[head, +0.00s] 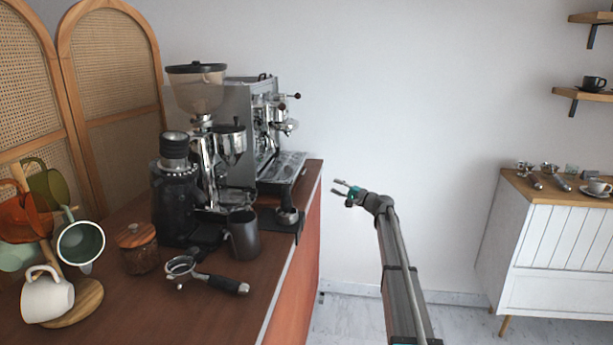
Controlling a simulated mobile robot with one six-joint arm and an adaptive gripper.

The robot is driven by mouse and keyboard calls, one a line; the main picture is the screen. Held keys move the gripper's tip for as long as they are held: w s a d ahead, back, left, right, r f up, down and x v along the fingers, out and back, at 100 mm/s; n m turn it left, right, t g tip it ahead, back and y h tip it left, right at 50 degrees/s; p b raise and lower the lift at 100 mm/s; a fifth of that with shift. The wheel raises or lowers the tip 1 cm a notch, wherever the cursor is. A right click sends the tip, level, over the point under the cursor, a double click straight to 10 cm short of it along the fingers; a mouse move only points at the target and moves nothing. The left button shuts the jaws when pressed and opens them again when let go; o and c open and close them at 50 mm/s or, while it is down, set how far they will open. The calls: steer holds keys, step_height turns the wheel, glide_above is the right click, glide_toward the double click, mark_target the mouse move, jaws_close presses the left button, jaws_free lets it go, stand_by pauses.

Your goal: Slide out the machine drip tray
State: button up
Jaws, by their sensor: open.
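The espresso machine (242,118) stands at the far end of the brown counter, partly hidden behind the coffee grinder. Its drip tray (284,167) is a flat, dark slatted tray at the base of the machine, close to the counter's right edge. It appears seated under the group head. My gripper (345,188) is to the right of the drip tray and beyond the counter edge, in free air. It is open and empty, its fingers pointing left toward the machine, apart from the tray.
The grinder (205,150), a dark pitcher (243,234), a tamper on a mat (288,219) and a portafilter (205,274) crowd the counter (225,315). A mug tree with several mugs stands left. A white cabinet (555,235) is at right. Floor between is clear.

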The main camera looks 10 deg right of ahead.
steer(key=shift+a, duration=0.1)
steer(key=p+x, duration=0.2)
steer(key=x, duration=1.1)
steer(key=shift+w+a, duration=0.15)
steer(key=shift+a, duration=0.1)
jaws_close()
